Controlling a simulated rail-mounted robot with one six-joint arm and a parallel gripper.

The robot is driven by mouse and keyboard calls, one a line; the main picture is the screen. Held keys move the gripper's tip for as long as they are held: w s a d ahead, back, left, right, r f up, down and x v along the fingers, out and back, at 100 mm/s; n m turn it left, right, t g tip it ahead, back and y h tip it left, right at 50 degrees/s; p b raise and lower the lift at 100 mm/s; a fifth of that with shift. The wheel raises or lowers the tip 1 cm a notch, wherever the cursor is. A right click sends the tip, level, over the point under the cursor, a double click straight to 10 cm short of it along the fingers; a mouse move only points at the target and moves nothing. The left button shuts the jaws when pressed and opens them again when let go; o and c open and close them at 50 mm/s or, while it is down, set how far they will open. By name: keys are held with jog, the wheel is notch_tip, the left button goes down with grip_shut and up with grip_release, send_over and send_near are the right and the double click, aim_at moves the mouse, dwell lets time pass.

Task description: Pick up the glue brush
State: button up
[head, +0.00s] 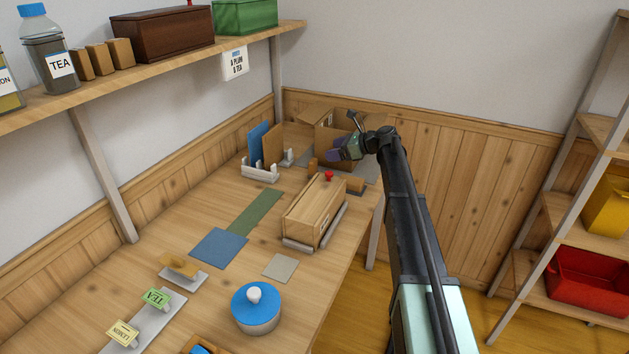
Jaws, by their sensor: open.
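I cannot make out the glue brush in the head view; it may be hidden behind my arm or among the things at the far end. My gripper (336,154) is at the far end of the bench, in front of an open cardboard box (325,130). Its jaws are open, and I see nothing held in them. The fingers are small and dark here, and the arm's wrist hides part of the box and what lies behind it.
A wooden box with a red knob (314,210) stands mid-bench. Left of it are a green strip (256,211) and a blue mat (220,248). A blue-lidded pot (256,309) stands near the front. Upright panels (262,150) stand at the back. A shelf (150,72) overhangs the left.

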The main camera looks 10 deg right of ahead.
aim_at(316, 164)
notch_tip(316, 164, down, 4)
jog(key=shift+r+b, duration=0.1)
jog(key=shift+b, duration=0.95)
jog(key=b+x, duration=0.2)
jog(key=x, duration=0.3)
jog(key=shift+w, duration=0.15)
jog(key=shift+a, duration=0.2)
jog(key=b+x, duration=0.1)
jog(key=x, duration=0.1)
jog(key=b+x, duration=0.1)
jog(key=x, duration=0.1)
jog(key=shift+a+f, duration=0.25)
jog(key=shift+f, duration=0.1)
jog(key=shift+w+a, duration=0.1)
jog(key=shift+a, duration=0.2)
jog(key=c, duration=1)
